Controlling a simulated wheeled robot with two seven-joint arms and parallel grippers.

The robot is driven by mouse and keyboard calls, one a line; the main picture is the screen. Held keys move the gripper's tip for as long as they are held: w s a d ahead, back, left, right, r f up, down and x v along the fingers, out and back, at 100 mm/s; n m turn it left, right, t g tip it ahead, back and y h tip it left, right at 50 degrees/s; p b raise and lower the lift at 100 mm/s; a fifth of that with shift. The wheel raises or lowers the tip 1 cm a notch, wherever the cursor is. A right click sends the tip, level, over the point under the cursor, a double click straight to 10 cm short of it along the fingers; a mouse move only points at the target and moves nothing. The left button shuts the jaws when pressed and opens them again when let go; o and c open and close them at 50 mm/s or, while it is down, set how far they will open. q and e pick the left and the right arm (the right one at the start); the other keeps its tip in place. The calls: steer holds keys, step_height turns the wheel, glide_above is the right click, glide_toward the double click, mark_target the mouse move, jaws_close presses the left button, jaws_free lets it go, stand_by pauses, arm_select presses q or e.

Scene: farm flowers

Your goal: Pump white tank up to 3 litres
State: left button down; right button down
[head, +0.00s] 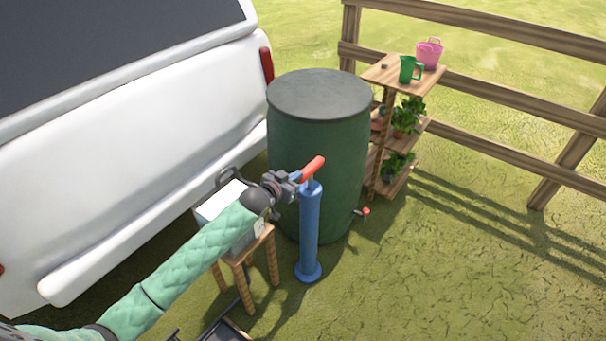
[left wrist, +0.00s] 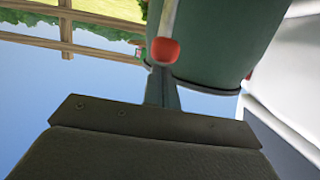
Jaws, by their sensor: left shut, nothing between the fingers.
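The blue pump (head: 309,235) stands upright on the grass, its red handle (head: 313,168) on top. The white tank (head: 222,203) with a dark carrying handle sits on a small wooden stool (head: 272,262), partly hidden behind my left arm. My left gripper (head: 296,178) is shut and empty, right beside the red handle at the pump's top; I cannot tell whether they touch. In the left wrist view the red handle's end (left wrist: 165,50) shows just beyond the shut fingertips (left wrist: 162,75). The tank's level is not readable. My right gripper is not in view.
A large green barrel (head: 318,150) with a red tap (head: 364,212) stands close behind the pump. A white vehicle (head: 130,130) fills the left. A wooden shelf (head: 380,75) holds plants, a green jug (head: 408,70) and a pink bucket (head: 429,53). Open grass lies right.

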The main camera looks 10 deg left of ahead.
arm_select(q)
steer(key=shift+v, duration=1.85)
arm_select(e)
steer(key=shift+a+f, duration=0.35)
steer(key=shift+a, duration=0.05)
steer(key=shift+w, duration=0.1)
